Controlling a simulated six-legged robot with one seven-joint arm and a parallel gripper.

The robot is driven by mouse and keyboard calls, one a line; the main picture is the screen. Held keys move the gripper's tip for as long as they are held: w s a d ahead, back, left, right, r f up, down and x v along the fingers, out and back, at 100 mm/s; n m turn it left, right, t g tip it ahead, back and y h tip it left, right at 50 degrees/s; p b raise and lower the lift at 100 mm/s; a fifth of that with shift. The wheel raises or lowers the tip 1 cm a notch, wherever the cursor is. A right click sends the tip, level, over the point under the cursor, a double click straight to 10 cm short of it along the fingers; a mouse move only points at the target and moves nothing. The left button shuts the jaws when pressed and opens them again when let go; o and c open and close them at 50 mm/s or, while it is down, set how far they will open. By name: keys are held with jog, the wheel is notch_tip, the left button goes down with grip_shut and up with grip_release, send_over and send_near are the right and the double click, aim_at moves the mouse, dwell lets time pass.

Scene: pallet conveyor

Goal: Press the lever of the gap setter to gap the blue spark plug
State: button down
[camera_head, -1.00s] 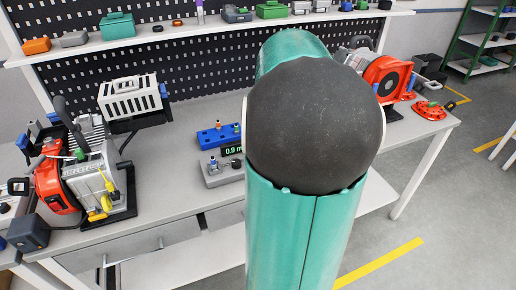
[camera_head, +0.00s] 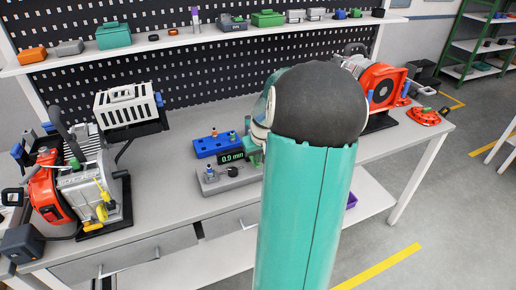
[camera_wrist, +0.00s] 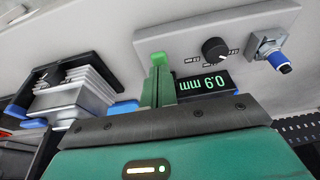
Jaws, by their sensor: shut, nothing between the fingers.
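The gap setter (camera_head: 236,183) is a grey block on the bench, with a black knob and a display (camera_head: 230,156) reading 0.9 mm. The blue spark plug (camera_wrist: 278,62) sits in a metal holder at one end of the setter; it also shows in the head view (camera_head: 209,173). A bright green part, which looks like the lever (camera_wrist: 159,58), is at the setter's other end. My gripper (camera_wrist: 162,80) is shut and empty, with its green fingertips right at this part. I cannot tell whether they touch it. In the head view my arm hides the setter's right end.
A blue rack (camera_head: 205,151) with small plugs stands behind the setter. A red and grey engine (camera_head: 75,185) is at the bench's left, and another red machine (camera_head: 385,88) at the right. The bench front left of the setter is clear.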

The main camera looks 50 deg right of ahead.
jog(key=shift+f, duration=0.2)
jog(key=shift+s+a+f, duration=0.15)
jog(key=shift+a+f, duration=0.05)
jog(key=shift+f, duration=0.25)
jog(key=shift+s+f+t+h, duration=0.2)
jog(key=shift+f+t+h, duration=0.1)
jog(key=shift+f+t, duration=0.15)
jog(key=shift+r, duration=0.85)
jog(key=shift+w+r, duration=0.1)
jog(key=shift+r, duration=0.3)
jog(key=w+d+v, duration=0.1)
jog(key=v, duration=1.2)
jog(key=shift+w+r, duration=0.3)
jog(key=shift+r, duration=0.05)
